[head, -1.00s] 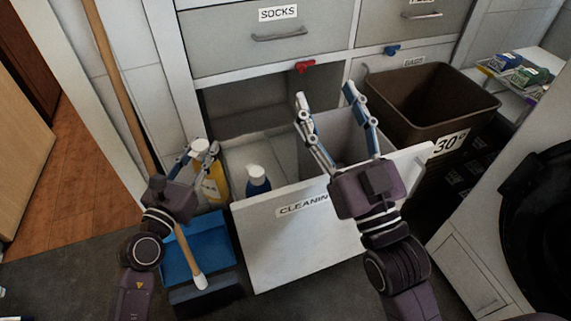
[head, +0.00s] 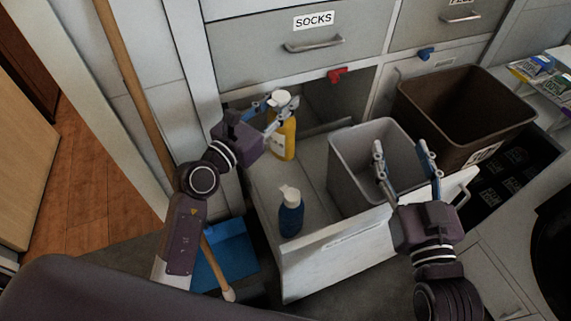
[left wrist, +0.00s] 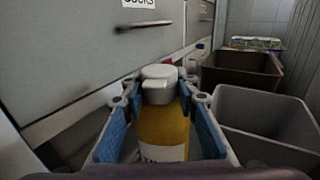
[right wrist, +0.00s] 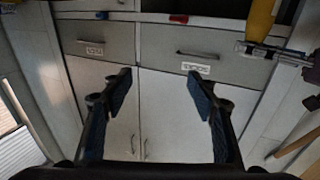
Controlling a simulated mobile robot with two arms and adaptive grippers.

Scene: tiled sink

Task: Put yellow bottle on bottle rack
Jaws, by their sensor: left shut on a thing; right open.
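The yellow bottle (head: 284,135) with a white pump top is upright at the back left of the open drawer, next to the cabinet opening. My left gripper (head: 277,110) is shut on its upper part. In the left wrist view the yellow bottle (left wrist: 162,125) stands between the two fingers. I cannot tell whether its base touches the drawer floor. My right gripper (head: 402,158) is open and empty, over the front of the grey bin. I cannot make out a bottle rack.
A blue bottle (head: 291,214) with a white pump stands at the drawer's front left. A grey bin (head: 352,160) fills the drawer's right side, with a brown bin (head: 430,130) beyond. A broom handle (head: 143,100) leans at left above a blue dustpan (head: 232,254). Red (head: 337,75) and blue latches show above.

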